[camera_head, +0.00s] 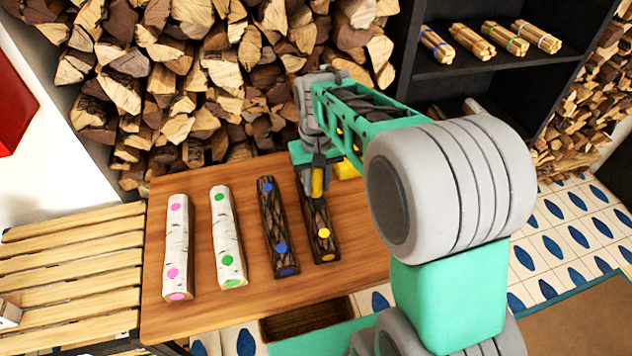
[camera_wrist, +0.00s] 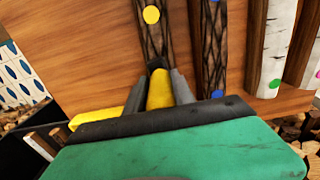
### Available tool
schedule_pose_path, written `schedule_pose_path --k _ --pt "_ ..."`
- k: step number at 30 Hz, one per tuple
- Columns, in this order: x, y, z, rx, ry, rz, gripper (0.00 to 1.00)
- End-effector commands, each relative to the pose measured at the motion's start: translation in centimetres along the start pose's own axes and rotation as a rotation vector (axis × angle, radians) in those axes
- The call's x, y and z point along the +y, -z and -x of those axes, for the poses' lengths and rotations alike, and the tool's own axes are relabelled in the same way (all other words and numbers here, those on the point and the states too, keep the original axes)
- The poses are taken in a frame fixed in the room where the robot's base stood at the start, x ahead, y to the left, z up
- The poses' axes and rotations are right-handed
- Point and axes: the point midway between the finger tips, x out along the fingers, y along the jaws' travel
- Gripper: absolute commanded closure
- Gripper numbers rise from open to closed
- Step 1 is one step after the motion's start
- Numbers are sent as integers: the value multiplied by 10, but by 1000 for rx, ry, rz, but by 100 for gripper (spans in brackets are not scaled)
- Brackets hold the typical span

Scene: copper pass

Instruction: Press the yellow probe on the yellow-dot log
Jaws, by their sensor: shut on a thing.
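The yellow probe (camera_head: 317,184) is held in my gripper (camera_head: 318,172), which is shut on it. In the wrist view the probe (camera_wrist: 160,88) shows between the two grey fingers of my gripper (camera_wrist: 160,92), its dark tip over the dark-barked log. The yellow-dot log (camera_head: 322,243) is dark and lies on the wooden table, with yellow dots along it and at its end. One yellow dot shows clear of the probe in the wrist view (camera_wrist: 151,15). My gripper is above the log's far part. Whether the tip touches the log cannot be told.
A blue-dot dark log (camera_head: 274,225) lies just left, then a green-dot birch log (camera_head: 228,240) and a pink-dot birch log (camera_head: 178,245). A yellow block (camera_head: 347,170) sits just right of my gripper. Stacked firewood (camera_head: 190,80) stands behind the wooden table (camera_head: 195,318).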

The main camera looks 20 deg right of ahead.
Motion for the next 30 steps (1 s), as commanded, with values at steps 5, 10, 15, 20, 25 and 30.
schedule_pose_path --k 5,10,15,20,25,30 --pt "0 -1 -2 -2 0 0 100" --pt "0 -1 -2 -3 0 0 100" --pt "0 -1 8 -2 0 0 100" --pt "0 0 24 -1 0 0 100" --pt "0 0 40 -1 0 0 100" --pt "0 0 57 0 0 0 100"
